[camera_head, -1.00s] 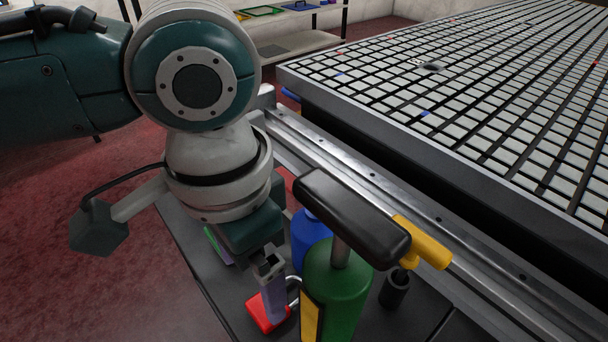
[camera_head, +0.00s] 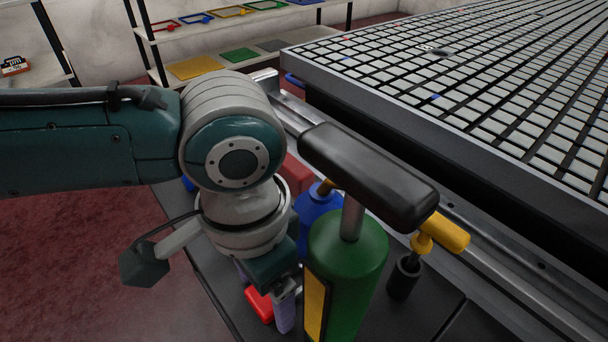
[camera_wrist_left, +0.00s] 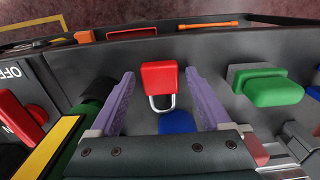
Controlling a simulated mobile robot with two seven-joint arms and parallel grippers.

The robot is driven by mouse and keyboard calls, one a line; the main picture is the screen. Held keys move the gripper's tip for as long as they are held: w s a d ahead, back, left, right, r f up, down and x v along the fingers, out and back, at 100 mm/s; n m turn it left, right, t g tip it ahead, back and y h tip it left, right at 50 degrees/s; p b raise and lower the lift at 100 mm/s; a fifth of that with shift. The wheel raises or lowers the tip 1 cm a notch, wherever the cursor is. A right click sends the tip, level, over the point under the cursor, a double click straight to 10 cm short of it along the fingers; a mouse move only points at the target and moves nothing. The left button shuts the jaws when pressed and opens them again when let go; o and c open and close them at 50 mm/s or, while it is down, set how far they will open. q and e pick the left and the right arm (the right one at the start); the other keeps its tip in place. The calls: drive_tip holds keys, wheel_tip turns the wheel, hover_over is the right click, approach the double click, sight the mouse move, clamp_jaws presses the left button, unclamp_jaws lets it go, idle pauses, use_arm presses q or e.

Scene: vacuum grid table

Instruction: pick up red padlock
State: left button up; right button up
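The red padlock (camera_wrist_left: 160,77) lies on the dark tray surface, its silver shackle (camera_wrist_left: 162,102) toward my wrist in the left wrist view. In the head view, the padlock (camera_head: 260,305) is partly hidden by my left gripper (camera_head: 265,292). The left gripper (camera_wrist_left: 158,90) is open, with one purple finger on each side of the padlock and a visible gap to both. In the wrist view the padlock appears between the fingertips; whether the tips have reached its height is unclear. My right gripper is in neither view.
A green cylinder with a black handle (camera_head: 346,262) stands right beside the left gripper. A blue object (camera_head: 318,212), a red object (camera_head: 297,172) and a yellow-handled tool (camera_head: 440,232) are close by. A green block (camera_wrist_left: 272,90) lies right of the fingers. The grid table (camera_head: 450,90) is behind.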

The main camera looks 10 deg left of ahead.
use_arm(q)
clamp_jaws()
idle(0.4)
